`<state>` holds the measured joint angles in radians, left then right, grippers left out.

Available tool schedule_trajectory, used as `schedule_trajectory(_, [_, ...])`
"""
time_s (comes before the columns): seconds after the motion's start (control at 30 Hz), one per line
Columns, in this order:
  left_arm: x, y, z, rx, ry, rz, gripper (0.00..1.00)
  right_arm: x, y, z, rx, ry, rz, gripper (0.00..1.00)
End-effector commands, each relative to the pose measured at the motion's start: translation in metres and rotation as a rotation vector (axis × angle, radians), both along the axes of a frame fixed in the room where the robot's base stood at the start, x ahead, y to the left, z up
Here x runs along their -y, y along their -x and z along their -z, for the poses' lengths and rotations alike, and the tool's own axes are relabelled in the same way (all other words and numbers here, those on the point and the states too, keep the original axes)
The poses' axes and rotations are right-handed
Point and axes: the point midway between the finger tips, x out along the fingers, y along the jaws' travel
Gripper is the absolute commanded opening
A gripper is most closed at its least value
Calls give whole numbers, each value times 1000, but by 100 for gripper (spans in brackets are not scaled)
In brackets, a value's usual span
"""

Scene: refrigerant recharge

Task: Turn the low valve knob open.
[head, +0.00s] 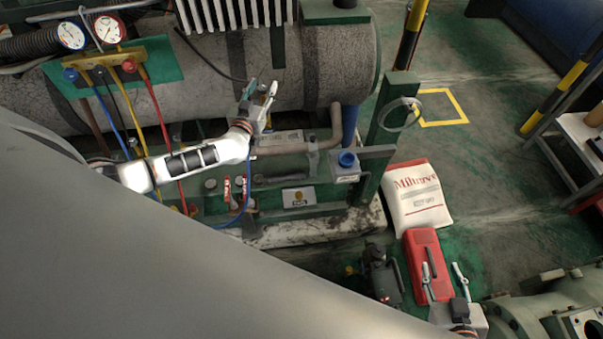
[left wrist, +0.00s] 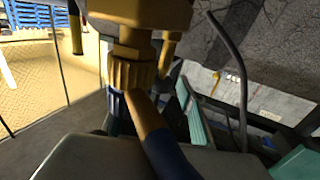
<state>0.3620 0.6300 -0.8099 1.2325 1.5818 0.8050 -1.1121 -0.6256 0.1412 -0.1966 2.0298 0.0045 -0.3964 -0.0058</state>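The brass manifold (head: 98,64) carries two round gauges, at left (head: 71,35) and right (head: 109,29). A blue knob (head: 71,75), which by colour looks like the low valve knob, is at its left end, and a red knob (head: 129,66) is nearer its right end. My left gripper (head: 262,88) is right of the manifold in front of the grey tank, fingers apart and apparently empty, clear of both knobs. The left wrist view shows a ribbed brass fitting (left wrist: 132,74) and a blue hose end (left wrist: 172,158) up close; no knob is clear there. My right gripper (head: 441,272) is open at lower right.
Yellow and red hoses (head: 160,125) hang below the manifold. The grey tank (head: 340,55) lies behind my left gripper. A green post (head: 385,130) stands right of it. A white sack (head: 418,198) and a red box (head: 428,250) lie near my right gripper. Floor at upper right is open.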

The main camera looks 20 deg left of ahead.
Motion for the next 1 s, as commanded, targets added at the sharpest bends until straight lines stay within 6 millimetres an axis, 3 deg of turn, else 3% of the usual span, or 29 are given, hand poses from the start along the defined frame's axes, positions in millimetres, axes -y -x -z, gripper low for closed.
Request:
schedule_trajectory(0.13, [-1,1,1,0,-5,78,40,0,0,9,0,0,0,40])
schedule_trajectory(0.83, [13,122,0,-2,0,70,40,0,1,-12,-2,0,0,40])
schedule_trajectory(1.0, [45,127,6,7,17,139,40,0,0,-7,-1,0,0,40])
